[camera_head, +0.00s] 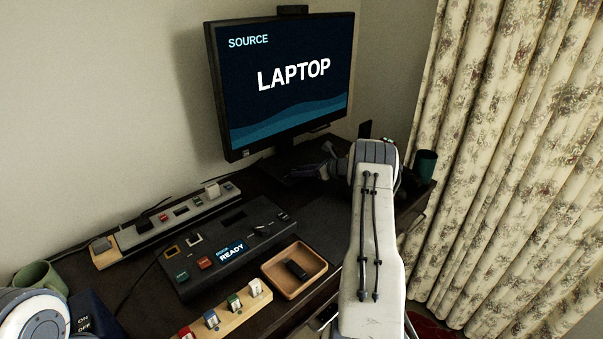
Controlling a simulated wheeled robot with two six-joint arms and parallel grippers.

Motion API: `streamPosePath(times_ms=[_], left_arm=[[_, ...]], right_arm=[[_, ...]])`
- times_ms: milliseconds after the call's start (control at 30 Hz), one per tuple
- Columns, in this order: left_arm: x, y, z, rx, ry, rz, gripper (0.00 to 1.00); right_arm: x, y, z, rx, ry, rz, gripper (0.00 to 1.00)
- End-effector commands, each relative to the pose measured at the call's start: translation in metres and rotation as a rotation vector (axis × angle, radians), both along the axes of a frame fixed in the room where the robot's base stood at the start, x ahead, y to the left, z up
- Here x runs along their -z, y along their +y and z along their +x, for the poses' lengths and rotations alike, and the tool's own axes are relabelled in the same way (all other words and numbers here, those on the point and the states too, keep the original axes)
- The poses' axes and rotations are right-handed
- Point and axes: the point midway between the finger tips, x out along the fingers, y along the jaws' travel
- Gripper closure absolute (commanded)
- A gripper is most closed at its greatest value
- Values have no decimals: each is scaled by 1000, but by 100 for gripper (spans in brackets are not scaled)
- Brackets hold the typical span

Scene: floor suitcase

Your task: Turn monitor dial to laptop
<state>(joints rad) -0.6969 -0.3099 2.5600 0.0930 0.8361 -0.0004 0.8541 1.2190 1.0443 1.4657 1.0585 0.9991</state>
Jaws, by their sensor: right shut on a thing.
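The monitor (283,82) stands at the back of the desk, and its screen reads "SOURCE LAPTOP". My right arm comes in from the lower right and bends at the top. Its gripper (326,166) is small and dark in this view, low in front of the monitor by its stand, and is shut on the monitor dial. The dial itself is hidden by the fingers, so I cannot see where it points. Part of my left arm shows at the lower left corner; its gripper is out of view.
A green mug (40,277) stands left, a dark green cup (426,163) right. Curtains (510,130) hang right.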

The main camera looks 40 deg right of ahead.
Motion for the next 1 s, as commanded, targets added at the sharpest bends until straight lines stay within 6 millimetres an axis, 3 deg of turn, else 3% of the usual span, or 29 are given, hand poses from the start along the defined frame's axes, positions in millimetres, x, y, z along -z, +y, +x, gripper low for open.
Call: streamPosePath(times_ms=[133,167,200,233,633,1000], left_arm=[[0,0,0,0,0,0,100],[0,0,0,0,0,0,100],[0,0,0,0,0,0,100],[0,0,0,0,0,0,100],[0,0,0,0,0,0,100],[0,0,0,0,0,0,100]], right_arm=[[-3,1,1,-3,-5,0,100],[-3,1,1,-3,-5,0,53],[-3,1,1,-3,-5,0,38],[-3,1,1,-3,-5,0,31],[-4,-2,-5,1,-2,-1,31],[-30,-24,-64,2,-2,-1,31]])
